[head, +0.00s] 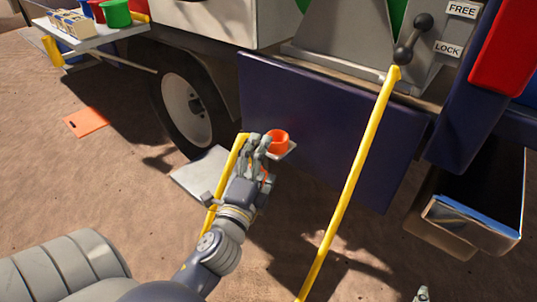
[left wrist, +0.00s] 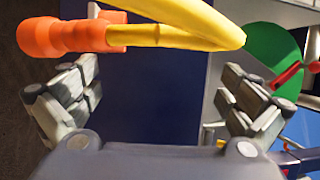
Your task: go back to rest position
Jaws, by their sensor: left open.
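My left gripper (head: 258,140) is reached out in front of the dark blue panel, beside an orange-red cup-like part (head: 277,141). In the left wrist view its two fingers (left wrist: 165,90) stand wide apart with nothing between the tips. A yellow bent bar (left wrist: 185,22) with an orange end (left wrist: 65,37) crosses the top of that view. A yellow bar (head: 228,170) also shows beside the gripper in the head view; whether they touch, I cannot tell. A small grey-green piece (head: 422,294) at the bottom edge may be my right gripper, mostly cut off.
A long yellow pole (head: 350,185) slants down from the machine, right of my left arm. A lever (head: 405,48) stands by the FREE and LOCK labels. A wheel (head: 188,108), a metal step (head: 470,225) and a shelf with tubs (head: 100,40) surround it. An orange plate (head: 86,122) lies on open ground.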

